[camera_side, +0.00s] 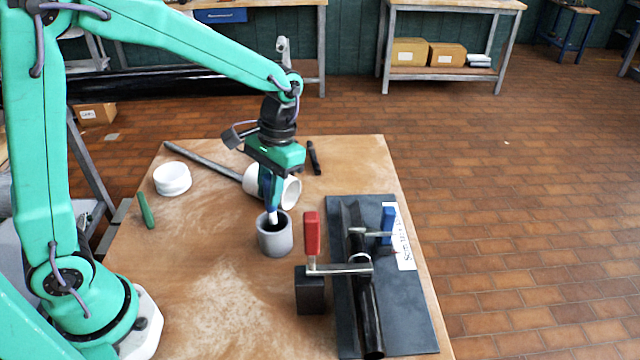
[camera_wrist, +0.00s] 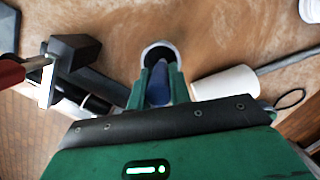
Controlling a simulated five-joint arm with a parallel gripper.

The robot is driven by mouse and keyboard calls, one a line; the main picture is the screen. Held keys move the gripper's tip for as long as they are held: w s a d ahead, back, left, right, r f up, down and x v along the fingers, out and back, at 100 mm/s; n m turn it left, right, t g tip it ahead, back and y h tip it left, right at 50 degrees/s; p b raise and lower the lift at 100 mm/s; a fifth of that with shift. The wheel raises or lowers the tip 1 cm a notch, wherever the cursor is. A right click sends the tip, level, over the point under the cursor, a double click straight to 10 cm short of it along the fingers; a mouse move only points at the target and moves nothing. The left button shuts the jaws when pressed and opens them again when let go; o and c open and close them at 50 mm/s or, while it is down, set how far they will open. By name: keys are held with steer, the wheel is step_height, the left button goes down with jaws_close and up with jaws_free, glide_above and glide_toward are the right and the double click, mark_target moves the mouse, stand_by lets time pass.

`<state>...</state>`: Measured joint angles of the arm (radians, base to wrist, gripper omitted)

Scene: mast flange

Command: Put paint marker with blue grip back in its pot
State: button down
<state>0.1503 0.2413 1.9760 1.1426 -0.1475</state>
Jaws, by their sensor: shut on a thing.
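My gripper (camera_side: 270,196) points down over the grey pot (camera_side: 276,241) and is shut on the paint marker with the blue grip. The marker's white lower end (camera_side: 273,217) shows below the fingers, against the dark mouth of the pot. I cannot tell how far it is inside. In the wrist view the blue grip (camera_wrist: 158,86) sits between my green fingers (camera_wrist: 163,88), with the pot's round rim (camera_wrist: 148,50) just beyond. The pot stands upright on the wooden table.
A white cylinder (camera_side: 291,191) on a grey rod lies behind the pot. A white ring (camera_side: 172,180) and a green stick (camera_side: 147,211) are left. A black stick (camera_side: 314,158) lies behind. A red-handled clamp (camera_side: 312,234) and dark plate (camera_side: 408,305) with a black tube stand right.

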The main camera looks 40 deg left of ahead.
steer(key=shift+f, duration=0.75)
steer(key=shift+f, duration=0.1)
steer(key=c, duration=1.2)
jaws_free()
steer(key=v, duration=0.8)
steer(key=shift+s, duration=0.1)
